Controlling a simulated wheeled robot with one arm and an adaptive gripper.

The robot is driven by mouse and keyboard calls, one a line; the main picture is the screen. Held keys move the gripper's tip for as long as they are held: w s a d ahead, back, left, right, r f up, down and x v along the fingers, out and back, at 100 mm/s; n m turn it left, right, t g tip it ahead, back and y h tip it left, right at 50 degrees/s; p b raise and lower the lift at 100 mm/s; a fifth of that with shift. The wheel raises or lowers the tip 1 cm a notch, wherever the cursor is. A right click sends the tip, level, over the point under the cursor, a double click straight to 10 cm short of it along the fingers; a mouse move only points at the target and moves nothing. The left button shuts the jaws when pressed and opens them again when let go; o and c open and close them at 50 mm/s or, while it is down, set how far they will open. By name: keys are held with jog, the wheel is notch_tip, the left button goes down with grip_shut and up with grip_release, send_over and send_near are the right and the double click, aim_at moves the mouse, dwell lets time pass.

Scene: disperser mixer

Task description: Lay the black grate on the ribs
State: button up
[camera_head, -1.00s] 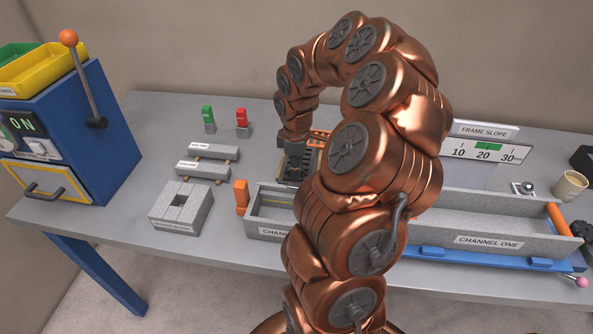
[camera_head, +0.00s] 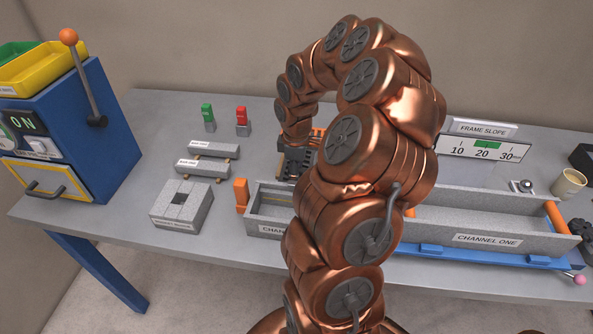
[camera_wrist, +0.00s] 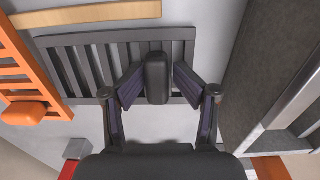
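The black grate (camera_wrist: 90,58), a slatted dark frame, lies under my gripper in the wrist view. My gripper (camera_wrist: 158,76) has its fingers closed in on both sides of the grate's dark knob, apparently touching it. In the head view my gripper (camera_head: 295,160) is low over the table, just behind the channel's left end, and the grate there is mostly hidden. I cannot tell whether the grate touches the table. No ribs can be clearly identified; the inside of the channel (camera_head: 485,238) is partly hidden by my arm.
An orange grate (camera_wrist: 30,75) lies beside the black one, near a wooden strip (camera_wrist: 85,14). The channel wall (camera_wrist: 262,75) stands close on the right in the wrist view. Two labelled bars (camera_head: 203,167) and a grey block (camera_head: 182,204) sit at left. An orange upright (camera_head: 241,194) stands by the channel.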

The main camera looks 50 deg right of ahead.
jog(key=shift+r, duration=0.1)
jog(key=shift+w+r, duration=0.1)
jog(key=shift+r, duration=0.5)
notch_tip(320, 180, up, 10)
jog(key=b, duration=0.2)
jog(key=a+r, duration=0.3)
jog(key=a, duration=0.6)
jog(key=s+a+f+m+g, duration=0.1)
jog(key=s+a+f+m, duration=0.1)
jog(key=s+a, duration=0.7)
jog(key=s+a+f+m+g, duration=0.1)
jog(key=s+a+m, duration=0.4)
jog(key=s+a, duration=0.5)
jog(key=shift+s+a+f, duration=0.3)
jog(key=shift+s+f, duration=0.35)
jog(key=shift+s, duration=0.5)
